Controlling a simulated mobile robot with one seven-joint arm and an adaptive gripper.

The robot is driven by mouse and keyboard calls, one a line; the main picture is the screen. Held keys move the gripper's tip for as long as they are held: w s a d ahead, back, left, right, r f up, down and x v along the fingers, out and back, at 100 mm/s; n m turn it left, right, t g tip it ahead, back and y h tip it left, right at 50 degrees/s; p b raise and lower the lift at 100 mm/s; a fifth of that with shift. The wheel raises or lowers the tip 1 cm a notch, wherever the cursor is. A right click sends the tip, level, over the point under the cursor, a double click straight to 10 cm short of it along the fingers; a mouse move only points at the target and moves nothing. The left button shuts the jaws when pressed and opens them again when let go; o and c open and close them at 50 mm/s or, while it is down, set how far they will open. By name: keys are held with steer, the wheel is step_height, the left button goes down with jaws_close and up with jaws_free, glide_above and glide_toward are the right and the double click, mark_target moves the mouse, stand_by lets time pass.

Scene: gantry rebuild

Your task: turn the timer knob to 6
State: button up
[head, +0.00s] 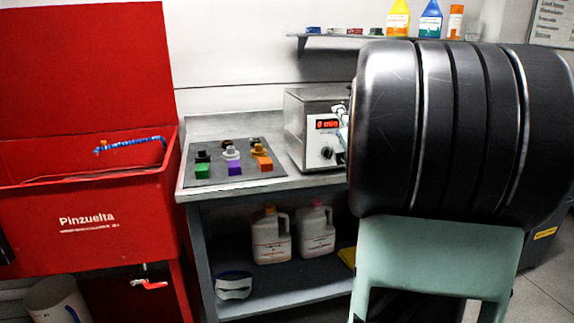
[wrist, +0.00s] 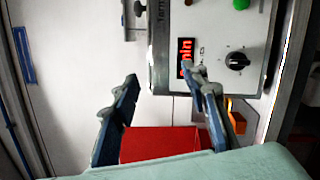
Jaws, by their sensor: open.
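The timer is a grey box (head: 308,105) on the bench, with a pale front panel. Its red display (head: 327,124) reads "0 min". The black round timer knob (head: 327,152) is below the display. In the wrist view the panel is turned, with the knob (wrist: 237,61) at the upper right and the display (wrist: 186,57) left of it. My gripper (wrist: 160,73) is open and empty. Its fingers are left of the knob and apart from it, one overlapping the display's lower end in the picture. In the head view my gripper (head: 342,126) is small and partly hidden beside the timer's right side.
A dark board (head: 235,179) with several coloured blocks lies left of the timer. A red sink (head: 90,205) stands further left. Two jugs (head: 271,236) sit on the shelf below. Bottles (head: 398,20) stand on a wall shelf. My arm hides the right side.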

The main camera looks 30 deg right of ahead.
mark_target(329, 154)
step_height(329, 154, down, 12)
steer(key=s+n+g+y+b, duration=0.1)
steer(key=s+n+b, duration=0.1)
steer(key=n, duration=0.2)
steer(key=shift+n, duration=0.3)
steer(key=x, duration=0.5)
steer(key=b+x, duration=0.1)
steer(key=x, duration=0.4)
steer(key=shift+w+a+r, duration=0.1)
steer(key=shift+w+a, duration=0.05)
steer(key=shift+w, duration=0.1)
jaws_close()
